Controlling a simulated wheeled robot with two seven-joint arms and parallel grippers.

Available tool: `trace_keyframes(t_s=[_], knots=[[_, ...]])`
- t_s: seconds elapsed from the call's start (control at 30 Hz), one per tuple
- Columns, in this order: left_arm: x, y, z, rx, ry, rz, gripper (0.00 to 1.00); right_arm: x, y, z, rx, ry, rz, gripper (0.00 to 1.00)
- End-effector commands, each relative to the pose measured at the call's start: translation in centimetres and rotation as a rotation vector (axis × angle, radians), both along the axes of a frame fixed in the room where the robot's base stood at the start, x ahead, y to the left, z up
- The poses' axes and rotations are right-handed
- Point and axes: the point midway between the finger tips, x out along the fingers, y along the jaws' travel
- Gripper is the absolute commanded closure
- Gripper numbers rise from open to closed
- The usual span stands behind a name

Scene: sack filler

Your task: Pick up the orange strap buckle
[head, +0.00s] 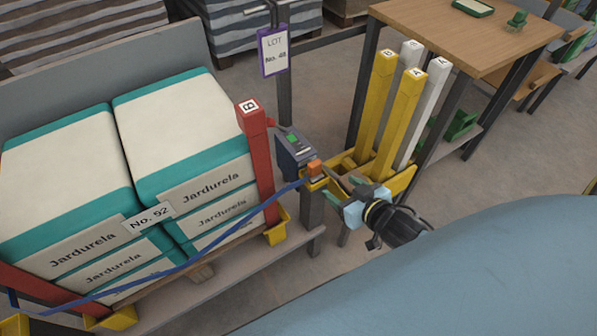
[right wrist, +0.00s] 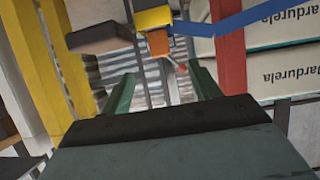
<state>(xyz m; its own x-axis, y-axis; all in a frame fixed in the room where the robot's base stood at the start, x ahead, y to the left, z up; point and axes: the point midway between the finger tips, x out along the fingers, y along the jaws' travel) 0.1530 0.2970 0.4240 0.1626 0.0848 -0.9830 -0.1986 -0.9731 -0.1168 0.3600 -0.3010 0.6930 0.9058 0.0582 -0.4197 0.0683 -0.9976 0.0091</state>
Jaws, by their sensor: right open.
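The orange strap buckle (head: 314,167) sits on a yellow holder (head: 316,183) on a post at the right end of the pallet stand. A blue strap (head: 240,204) runs from it to the left across the sacks. My right gripper (head: 329,187) is open, close to the buckle on its right. In the right wrist view the buckle (right wrist: 158,43) shows beyond the gap between the two green fingers (right wrist: 163,82), under the yellow holder (right wrist: 155,17). Nothing is between the fingers. My left gripper is not in view.
A grey box with a green screen (head: 294,144) stands just behind the buckle. A red post (head: 257,150) and stacked Jardurela sacks (head: 185,125) are to the left. Yellow and white posts (head: 400,115) stand in a yellow rack to the right, near a wooden table (head: 465,35).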

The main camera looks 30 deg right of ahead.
Motion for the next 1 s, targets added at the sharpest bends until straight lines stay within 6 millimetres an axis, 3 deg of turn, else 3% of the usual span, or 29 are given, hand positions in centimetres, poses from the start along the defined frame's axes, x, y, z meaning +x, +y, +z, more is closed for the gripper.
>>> trace_keyframes(t_s=[0.17,0.6,1.0], knots=[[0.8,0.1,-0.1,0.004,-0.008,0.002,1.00,1.1,0.5,1.0,0.012,-0.043,0.011,0.38],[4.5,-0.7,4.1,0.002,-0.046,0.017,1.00,7.1,0.8,-1.5,0.012,-0.041,0.011,0.38],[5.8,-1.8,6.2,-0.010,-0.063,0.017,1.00,9.1,0.7,-2.6,0.011,-0.040,0.010,0.38]])
